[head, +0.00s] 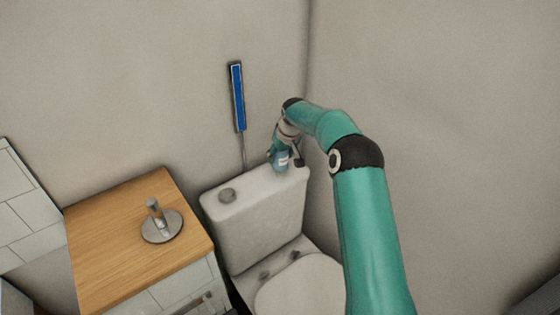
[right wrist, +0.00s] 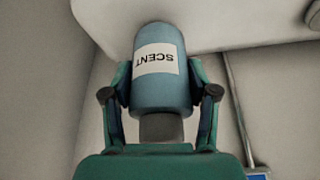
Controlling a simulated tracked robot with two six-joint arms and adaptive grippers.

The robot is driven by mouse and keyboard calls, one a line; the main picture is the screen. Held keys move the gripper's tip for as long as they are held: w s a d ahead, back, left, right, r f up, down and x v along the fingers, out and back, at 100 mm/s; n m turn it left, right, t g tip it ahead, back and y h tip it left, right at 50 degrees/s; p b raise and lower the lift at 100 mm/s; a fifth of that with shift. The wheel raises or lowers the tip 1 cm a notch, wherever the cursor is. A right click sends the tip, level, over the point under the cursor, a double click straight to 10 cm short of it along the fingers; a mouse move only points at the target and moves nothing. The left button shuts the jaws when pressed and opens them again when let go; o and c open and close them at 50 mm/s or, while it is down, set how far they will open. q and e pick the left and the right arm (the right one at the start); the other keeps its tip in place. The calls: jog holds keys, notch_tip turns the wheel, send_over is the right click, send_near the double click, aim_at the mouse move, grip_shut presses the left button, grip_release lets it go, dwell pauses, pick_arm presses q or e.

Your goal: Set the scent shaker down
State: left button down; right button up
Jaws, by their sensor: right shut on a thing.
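The scent shaker (right wrist: 160,90) is a blue cylinder with a white label reading SCENT, upside down in the right wrist view. My right gripper (right wrist: 160,98) is shut on it, one finger on each side. In the head view the shaker (head: 282,160) is at the right end of the white toilet tank lid (head: 255,190), with my right gripper (head: 284,158) around it. It looks upright and at or just above the lid; I cannot tell whether it touches. My left gripper is not in view.
A round button (head: 228,195) sits on the left of the tank lid. The lid between button and shaker is clear. A wooden-topped cabinet (head: 110,235) with a metal holder (head: 161,224) stands at left. A blue panel (head: 237,97) hangs on the wall behind.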

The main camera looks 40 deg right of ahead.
jog(key=shift+f, duration=1.2)
jog(key=shift+f, duration=0.1)
jog(key=o, duration=1.3)
jog(key=b+v, duration=0.1)
jog(key=v, duration=1.1)
